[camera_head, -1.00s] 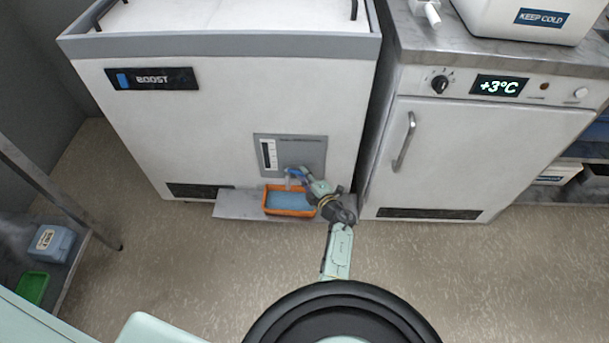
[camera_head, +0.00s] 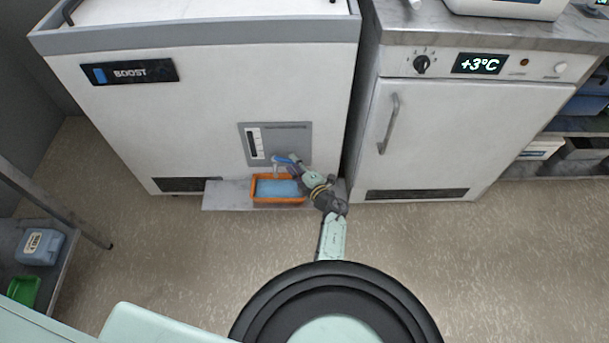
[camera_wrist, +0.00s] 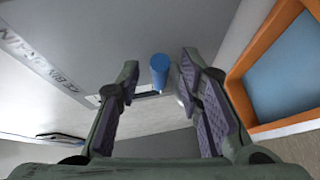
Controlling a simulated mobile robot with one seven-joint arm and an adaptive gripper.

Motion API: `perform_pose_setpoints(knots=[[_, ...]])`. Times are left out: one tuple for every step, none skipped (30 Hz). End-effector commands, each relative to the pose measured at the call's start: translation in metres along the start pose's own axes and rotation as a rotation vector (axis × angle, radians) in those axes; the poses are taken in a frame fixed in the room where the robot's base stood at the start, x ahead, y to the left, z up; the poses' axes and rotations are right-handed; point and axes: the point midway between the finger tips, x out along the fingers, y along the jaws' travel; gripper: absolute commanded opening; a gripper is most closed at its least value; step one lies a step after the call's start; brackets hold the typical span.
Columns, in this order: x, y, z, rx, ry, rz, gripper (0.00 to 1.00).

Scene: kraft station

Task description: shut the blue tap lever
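In the wrist view the blue lever (camera_wrist: 159,68) stands near the fingertips, in the gap between the two fingers. My gripper (camera_wrist: 157,85) is open, with purple pads on both sides of the lever and a visible gap on the left. It also shows small at the tap in the head view (camera_head: 296,168), where the arm hides part of the tap. I cannot tell whether a finger touches the lever.
An orange tray (camera_head: 256,203) with blue liquid sits under the tap on a grey ledge (camera_head: 228,196); its rim (camera_wrist: 262,53) is close to the right finger. A white fridge (camera_head: 430,130) stands to the right. A shelf (camera_head: 50,205) stands at left. The floor in front is clear.

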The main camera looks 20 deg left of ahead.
Motion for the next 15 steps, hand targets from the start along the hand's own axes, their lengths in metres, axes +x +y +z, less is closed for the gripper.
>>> perform_pose_setpoints(knots=[[-0.011,-0.001,0.0,0.0,-0.004,-0.001,0.34],[-0.018,-0.002,0.0,0.001,-0.005,-0.001,0.34],[-0.028,-0.002,0.001,0.001,-0.005,-0.001,0.34],[-0.034,-0.001,0.0,0.001,-0.004,0.0,0.34],[-0.041,-0.001,0.0,0.0,-0.005,-0.001,0.34],[-0.05,-0.001,0.001,0.001,-0.004,0.0,0.34],[-0.056,-0.001,0.0,0.002,-0.004,0.0,0.34],[-0.061,0.0,0.0,0.0,-0.004,0.0,0.34],[-0.069,-0.001,0.0,0.001,-0.003,-0.001,0.34],[-0.073,0.0,0.0,0.001,-0.003,-0.001,0.34],[-0.078,0.0,0.0,0.002,-0.003,0.0,0.34],[-0.083,0.0,-0.001,0.001,-0.002,0.0,0.34],[-0.086,0.0,0.0,0.001,-0.001,0.0,0.34],[-0.089,0.0,0.0,0.0,-0.002,0.0,0.34],[-0.093,0.0,0.0,0.0,-0.002,0.0,0.34]])
